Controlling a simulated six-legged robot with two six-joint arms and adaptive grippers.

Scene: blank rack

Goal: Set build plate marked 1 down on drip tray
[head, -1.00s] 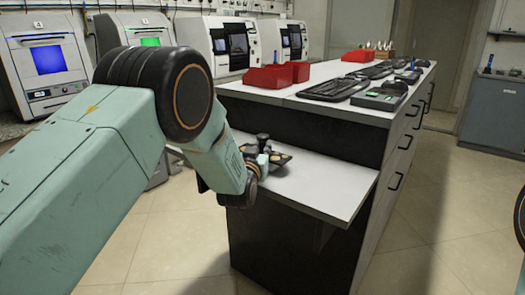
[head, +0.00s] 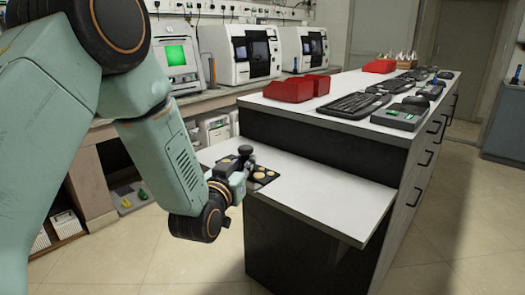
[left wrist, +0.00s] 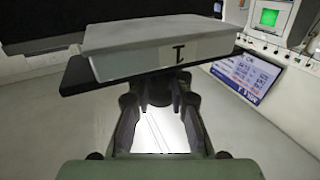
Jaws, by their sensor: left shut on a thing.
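My left gripper (head: 243,167) is shut on the build plate. In the left wrist view the gripper (left wrist: 158,95) grips below a pale grey block with a dark flat sheet along it, the build plate (left wrist: 125,48), marked 1. In the head view a dark plate (head: 263,174) with round tan pieces shows beside the gripper, above the white shelf; it appears to be this plate, partly hidden by the gripper. Whether it touches the shelf I cannot tell. I cannot pick out the drip tray with certainty. My right gripper is not in view.
The low white shelf (head: 325,200) is clear towards the right. White machines (head: 240,50) stand on the bench behind. Open floor lies at lower left.

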